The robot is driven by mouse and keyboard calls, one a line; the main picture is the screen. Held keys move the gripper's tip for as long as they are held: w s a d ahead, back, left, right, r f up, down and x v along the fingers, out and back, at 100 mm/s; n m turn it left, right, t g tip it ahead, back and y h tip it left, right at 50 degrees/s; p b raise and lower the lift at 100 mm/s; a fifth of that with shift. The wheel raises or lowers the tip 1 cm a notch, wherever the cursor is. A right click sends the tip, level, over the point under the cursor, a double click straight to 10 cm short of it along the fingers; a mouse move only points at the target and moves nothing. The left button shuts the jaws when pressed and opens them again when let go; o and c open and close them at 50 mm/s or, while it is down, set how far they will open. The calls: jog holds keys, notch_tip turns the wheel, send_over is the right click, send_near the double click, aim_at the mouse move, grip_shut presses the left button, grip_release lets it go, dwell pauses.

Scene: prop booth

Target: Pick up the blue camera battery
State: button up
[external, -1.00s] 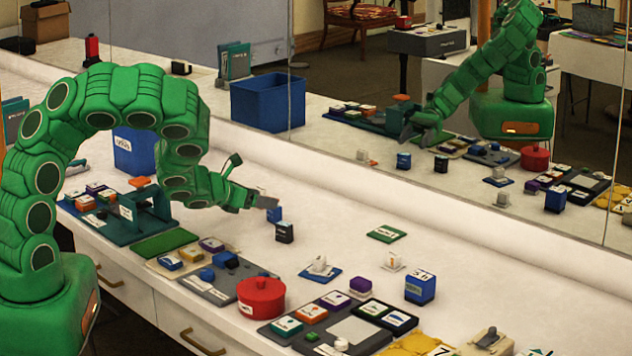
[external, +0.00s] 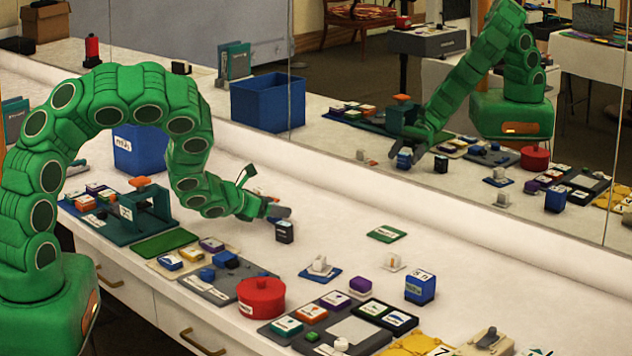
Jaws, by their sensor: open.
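The blue camera battery (external: 273,219), a small upright blue block, stands on the white counter and is mostly hidden by my gripper (external: 282,212). Its reflection shows in the mirror between or beside the grey fingers. My gripper is open and low over the counter at the battery. I cannot tell whether the fingers touch it. A black block (external: 285,233) with a pale label stands just in front, close to the fingers.
A larger blue labelled block (external: 420,287) stands to the right. A red round container (external: 261,298), a grey tray (external: 207,289) and a green mat (external: 165,244) lie nearer the front edge. The mirror (external: 450,190) runs behind the counter.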

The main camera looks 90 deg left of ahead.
jog(key=shift+x, duration=1.2)
jog(key=c, duration=1.1)
